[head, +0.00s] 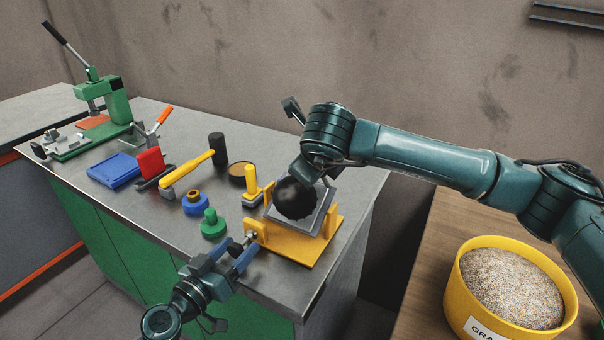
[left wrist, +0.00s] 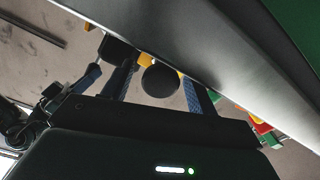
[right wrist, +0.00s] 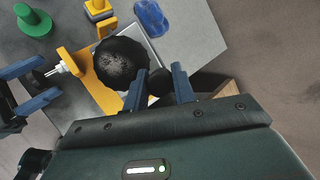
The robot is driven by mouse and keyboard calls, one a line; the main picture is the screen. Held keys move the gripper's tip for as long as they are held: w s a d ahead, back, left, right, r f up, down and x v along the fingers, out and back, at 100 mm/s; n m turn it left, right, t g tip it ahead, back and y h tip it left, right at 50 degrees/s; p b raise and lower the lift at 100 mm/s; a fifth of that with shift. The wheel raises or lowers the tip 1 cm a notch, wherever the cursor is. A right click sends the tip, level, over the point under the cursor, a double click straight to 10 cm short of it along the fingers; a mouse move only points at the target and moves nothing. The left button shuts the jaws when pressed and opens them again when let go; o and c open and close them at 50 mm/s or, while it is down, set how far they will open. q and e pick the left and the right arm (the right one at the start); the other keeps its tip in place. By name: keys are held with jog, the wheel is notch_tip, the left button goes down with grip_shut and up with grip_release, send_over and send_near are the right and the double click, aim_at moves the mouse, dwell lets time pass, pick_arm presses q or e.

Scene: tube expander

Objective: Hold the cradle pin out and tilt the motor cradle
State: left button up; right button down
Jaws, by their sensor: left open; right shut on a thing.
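The motor cradle is a grey tray (head: 318,214) on a yellow stand (head: 300,246), with a round black motor (head: 297,198) on it. The silver cradle pin (head: 250,237) sticks out from the stand's left side; its black knob (left wrist: 160,82) shows in the left wrist view. My left gripper (head: 233,256) is open, its blue fingers on either side of the knob with gaps visible. My right gripper (right wrist: 161,84) is shut on a dark rounded knob (right wrist: 158,80) at the cradle's right side, beside the motor. My right arm partly hides that side in the head view.
Left of the cradle are a green knob-shaped piece (head: 213,224), a blue piece (head: 195,203), a yellow-handled piece (head: 252,187) and a yellow hammer (head: 190,172). A green press (head: 110,100) stands farther back. A yellow grain bucket (head: 460,300) is at right.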

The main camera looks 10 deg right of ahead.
pick_arm(q)
jog(key=v, duration=0.7)
pick_arm(e)
jog(key=shift+f, duration=0.1)
dwell(0.7)
jog(key=c, duration=1.1)
grip_release()
jog(key=shift+c, duration=0.2)
jog(key=v, duration=0.7)
